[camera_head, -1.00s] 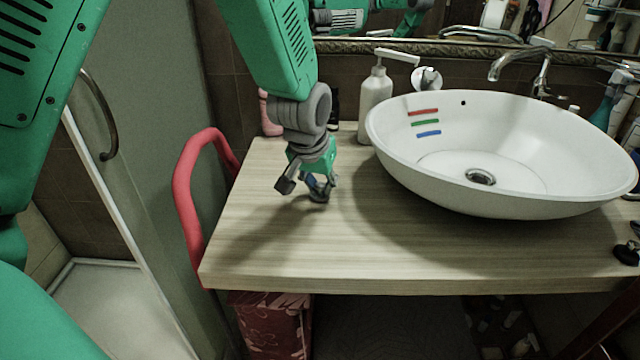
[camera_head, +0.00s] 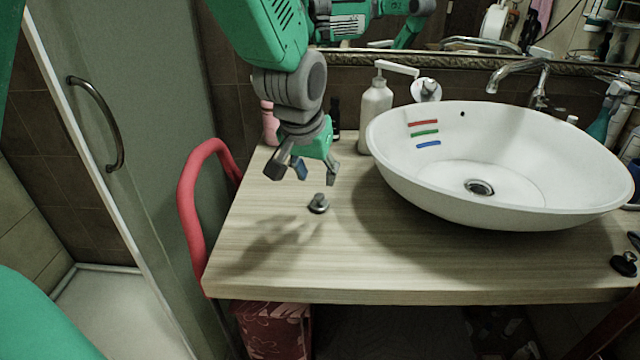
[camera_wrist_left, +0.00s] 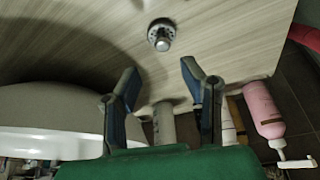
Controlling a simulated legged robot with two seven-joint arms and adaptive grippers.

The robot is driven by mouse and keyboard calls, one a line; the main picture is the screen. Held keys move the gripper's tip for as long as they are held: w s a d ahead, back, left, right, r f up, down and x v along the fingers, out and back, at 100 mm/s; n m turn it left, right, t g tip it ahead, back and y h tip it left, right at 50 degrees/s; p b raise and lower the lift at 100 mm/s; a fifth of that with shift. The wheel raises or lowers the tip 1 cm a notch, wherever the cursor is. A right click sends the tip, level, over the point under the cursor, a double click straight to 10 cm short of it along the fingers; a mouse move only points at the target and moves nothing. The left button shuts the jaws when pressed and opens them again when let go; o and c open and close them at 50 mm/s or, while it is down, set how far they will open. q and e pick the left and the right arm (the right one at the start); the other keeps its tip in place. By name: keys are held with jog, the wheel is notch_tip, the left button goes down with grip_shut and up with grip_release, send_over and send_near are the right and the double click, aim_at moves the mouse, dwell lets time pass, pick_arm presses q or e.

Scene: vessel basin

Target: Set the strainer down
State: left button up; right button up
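The strainer (camera_head: 318,204), a small dark metal piece with a knob, stands on the wooden counter (camera_head: 330,270) left of the basin. It also shows in the left wrist view (camera_wrist_left: 161,36), round with a bright knob, apart from the fingers. My left gripper (camera_head: 311,176) is above and slightly behind the strainer in the head view, with its fingers spread and empty. In the left wrist view the two blue-grey fingers (camera_wrist_left: 161,80) are wide apart with nothing between them but counter and a blurred post-like shape. My right gripper is not in view.
A white basin (camera_head: 400,170) with red, green and blue marks fills the counter's right side. A white pump bottle (camera_head: 376,112) and a pink bottle (camera_head: 269,122) stand at the back. A red rail (camera_head: 186,205) curves at the left edge. The front left counter is clear.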

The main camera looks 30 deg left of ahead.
pick_arm(q)
jog(key=v, duration=0.4)
jog(key=shift+r+p, duration=0.25)
jog(key=shift+p, duration=0.1)
